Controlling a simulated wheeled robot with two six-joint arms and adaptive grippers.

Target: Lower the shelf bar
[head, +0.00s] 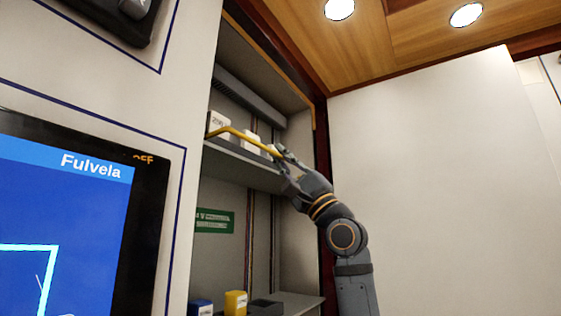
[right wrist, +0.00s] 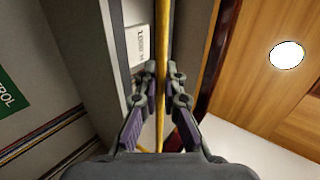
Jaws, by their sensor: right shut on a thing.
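The shelf bar is a thin yellow bar (head: 240,136) that runs across the front of the upper shelf (head: 246,162) in the open cabinet. White breaker blocks (head: 219,124) stand behind it on that shelf. My right gripper (head: 283,156) is at the bar's right end, with its fingers closed around it. In the right wrist view the bar (right wrist: 162,60) runs lengthwise between the two fingers (right wrist: 162,95), and a white labelled block (right wrist: 138,48) is beside it. My left gripper is not in view.
A lower shelf (head: 297,300) holds a yellow block (head: 236,302), a blue block (head: 201,308) and a dark tray (head: 265,307). A green label (head: 214,220) is on the cabinet's back wall. A blue screen (head: 70,220) is at left. A white panel (head: 430,180) is at right.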

